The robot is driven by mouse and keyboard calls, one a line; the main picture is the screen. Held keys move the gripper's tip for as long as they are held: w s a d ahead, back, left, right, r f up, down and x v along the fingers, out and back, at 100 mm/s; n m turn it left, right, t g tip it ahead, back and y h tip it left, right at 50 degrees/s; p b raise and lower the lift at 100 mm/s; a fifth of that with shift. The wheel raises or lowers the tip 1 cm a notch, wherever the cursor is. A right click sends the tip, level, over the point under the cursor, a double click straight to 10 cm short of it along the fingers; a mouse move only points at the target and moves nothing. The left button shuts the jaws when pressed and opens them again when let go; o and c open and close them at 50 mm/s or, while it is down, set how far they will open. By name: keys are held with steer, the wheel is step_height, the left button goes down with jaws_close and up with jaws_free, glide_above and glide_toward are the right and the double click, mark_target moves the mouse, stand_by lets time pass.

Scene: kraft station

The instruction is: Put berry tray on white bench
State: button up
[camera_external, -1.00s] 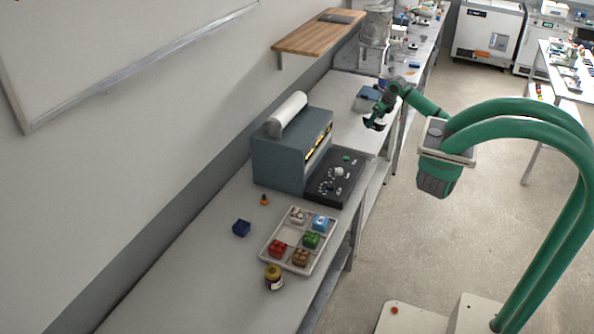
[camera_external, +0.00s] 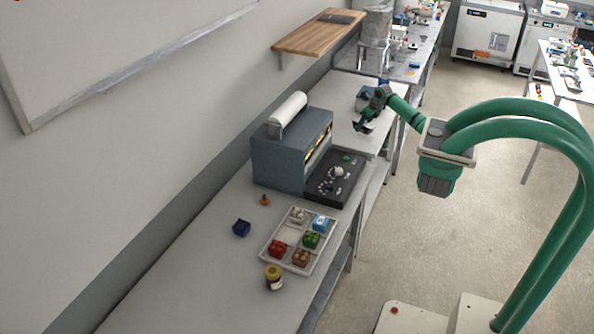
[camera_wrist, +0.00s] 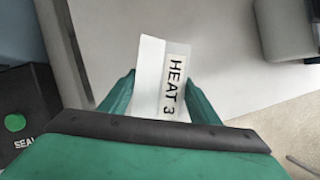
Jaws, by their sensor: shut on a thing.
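My gripper (camera_wrist: 160,100) is shut on a white folded piece (camera_wrist: 150,70) with a "HEAT 3" label. In the external view my gripper (camera_external: 363,126) is above the far part of the bench, just beyond the blue-grey machine. What it holds is too small to make out there. The pale bench top (camera_external: 180,275) runs along the wall, and its surface also shows below the gripper in the wrist view (camera_wrist: 105,35). A light tray (camera_external: 289,235) with compartments holds several small coloured blocks.
The blue-grey machine (camera_external: 280,160) with a white roll (camera_external: 288,114) and a black panel (camera_external: 335,180) stands mid-bench. A green button (camera_wrist: 15,122) shows at left. A dark blue block (camera_external: 241,228) and a yellow-topped jar (camera_external: 274,279) are near the tray. The near bench end is clear.

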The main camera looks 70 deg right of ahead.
steer(key=shift+w+d+f, duration=0.2)
steer(key=shift+d+f, duration=0.05)
steer(key=shift+f, duration=1.65)
steer(key=shift+f, duration=0.1)
steer(key=o, duration=1.2)
steer(key=shift+c, duration=0.2)
steer(key=v, duration=1.2)
steer(key=shift+s+a, duration=0.1)
